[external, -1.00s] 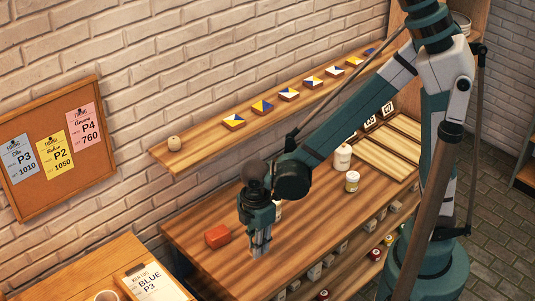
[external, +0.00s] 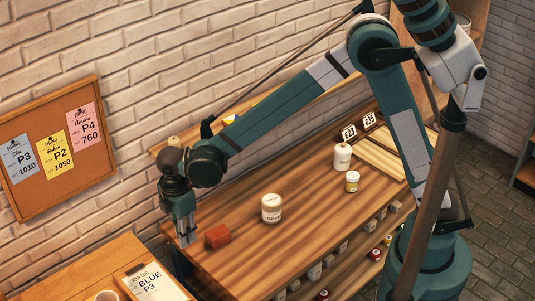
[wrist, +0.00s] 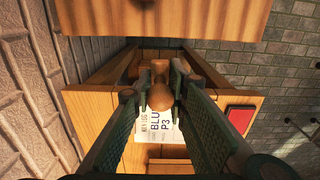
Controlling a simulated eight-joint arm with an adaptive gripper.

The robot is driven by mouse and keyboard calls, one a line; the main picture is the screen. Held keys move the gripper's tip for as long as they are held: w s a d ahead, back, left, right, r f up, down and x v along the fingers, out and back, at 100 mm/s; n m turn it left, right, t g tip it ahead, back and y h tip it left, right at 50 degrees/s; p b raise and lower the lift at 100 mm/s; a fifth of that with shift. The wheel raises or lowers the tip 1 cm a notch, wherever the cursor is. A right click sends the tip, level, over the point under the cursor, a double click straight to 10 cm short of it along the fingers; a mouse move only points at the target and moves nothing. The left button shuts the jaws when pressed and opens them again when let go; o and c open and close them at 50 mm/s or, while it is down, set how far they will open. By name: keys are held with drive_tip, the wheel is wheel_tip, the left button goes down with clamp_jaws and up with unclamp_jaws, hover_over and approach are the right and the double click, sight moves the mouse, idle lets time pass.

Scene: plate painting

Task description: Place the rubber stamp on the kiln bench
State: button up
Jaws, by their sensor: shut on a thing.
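My gripper (external: 186,238) is shut on a wooden, rounded-handled thing, the rubber stamp (wrist: 161,92), which shows between the fingers in the wrist view. I cannot make the stamp out in the external view, and its underside is hidden. My gripper is over the left end of the long wooden table (external: 250,255), just left of a red block. The kiln bench, seemingly the separate wooden bench (external: 75,280) at the lower left, bears a sheet reading "BLUE P3" (external: 154,282). In the wrist view this sheet (wrist: 158,128) lies beyond and below the stamp.
The red block (external: 217,236) and a white jar (external: 271,208) stand on the long table, with two smaller jars further right. A cup (external: 105,296) stands on the lower-left bench. A wall shelf (external: 160,148) and the brick wall are close behind my arm.

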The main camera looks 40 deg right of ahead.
drive_tip(key=r+p, duration=0.2)
drive_tip(key=p, duration=0.1)
hover_over(125, 258)
drive_tip(key=shift+s+f+n, duration=0.15)
drive_tip(key=shift+f+n, duration=0.05)
drive_tip(key=shift+n, duration=0.2)
drive_tip(key=shift+f, duration=3.1)
drive_tip(key=shift+f, duration=0.1)
drive_tip(key=shift+f, duration=1.8)
drive_tip(key=shift+f+b, duration=0.2)
drive_tip(key=shift+b, duration=0.1)
drive_tip(key=o, duration=0.9)
drive_tip(key=shift+c, duration=0.2)
